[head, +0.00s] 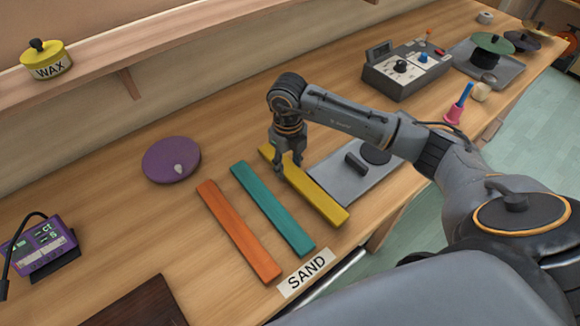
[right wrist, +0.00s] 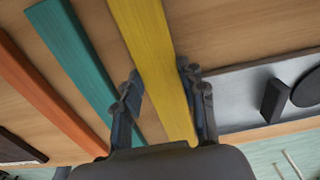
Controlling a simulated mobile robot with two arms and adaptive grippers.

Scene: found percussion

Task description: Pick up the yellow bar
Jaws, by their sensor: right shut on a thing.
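The yellow bar (head: 318,200) lies lengthwise beside the teal bar, on the tray side, and appears to be at bench level; I cannot tell whether it is raised. My right gripper (head: 288,168) reaches down over its far half and is shut on it. In the right wrist view the fingers (right wrist: 162,85) stand on either side of the yellow bar (right wrist: 152,50), which runs between them. The teal bar (head: 272,210) and the orange bar (head: 238,230) lie to its left. My left gripper is not in view.
A grey tray (head: 335,177) with a black block (head: 356,163) is close to the yellow bar's right. A SAND label (head: 305,273) is at the bench's front edge. A purple disc (head: 171,160) lies left, and a grey control box (head: 407,68) stands behind my right arm.

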